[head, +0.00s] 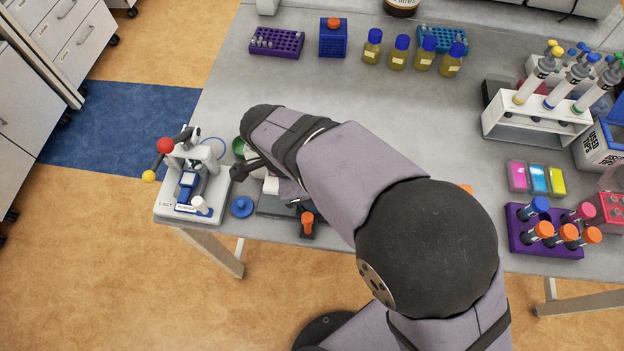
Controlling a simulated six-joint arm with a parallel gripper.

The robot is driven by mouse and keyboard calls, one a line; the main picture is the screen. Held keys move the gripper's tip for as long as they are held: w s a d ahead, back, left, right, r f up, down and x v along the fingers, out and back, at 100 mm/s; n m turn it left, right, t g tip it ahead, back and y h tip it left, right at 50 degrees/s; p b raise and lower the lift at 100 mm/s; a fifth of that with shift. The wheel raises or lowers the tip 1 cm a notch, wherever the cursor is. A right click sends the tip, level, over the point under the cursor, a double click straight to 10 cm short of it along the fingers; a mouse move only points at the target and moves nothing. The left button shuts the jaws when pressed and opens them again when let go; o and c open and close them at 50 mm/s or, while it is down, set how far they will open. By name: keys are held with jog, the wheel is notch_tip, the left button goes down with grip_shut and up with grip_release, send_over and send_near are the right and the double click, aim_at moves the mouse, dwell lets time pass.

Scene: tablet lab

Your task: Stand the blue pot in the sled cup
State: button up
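A small round blue piece (241,207), which looks like the blue pot or its lid, sits on the bench near the front edge, right of the press. The white press (212,158) stands at the bench's left end, with a red-balled lever. A blue sled-like part (188,181) lies low in its middle; I cannot make out the cup in it. My gripper (246,173) is just right of the press, above and behind the blue piece, apart from it in the picture. My arm hides much of it, so its opening and any held thing are unclear.
A green round piece (238,148) lies behind my gripper. An orange-topped piece (307,220) stands near the front edge, beside a dark flat device (276,207). Yellow bottles (397,53) and racks line the back; a pipette stand (530,125) and purple tube rack (545,243) are right.

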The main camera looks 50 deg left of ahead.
jog(key=o, duration=1.3)
jog(key=shift+r, duration=0.1)
jog(key=shift+a+r+p, duration=0.1)
jog(key=shift+r+p, duration=1.05)
jog(key=shift+r, duration=0.4)
jog(key=shift+o, duration=0.8)
jog(key=shift+r, duration=0.3)
jog(key=shift+r+p, duration=1.8)
jog(key=shift+r, duration=0.55)
jog(key=shift+f, duration=0.1)
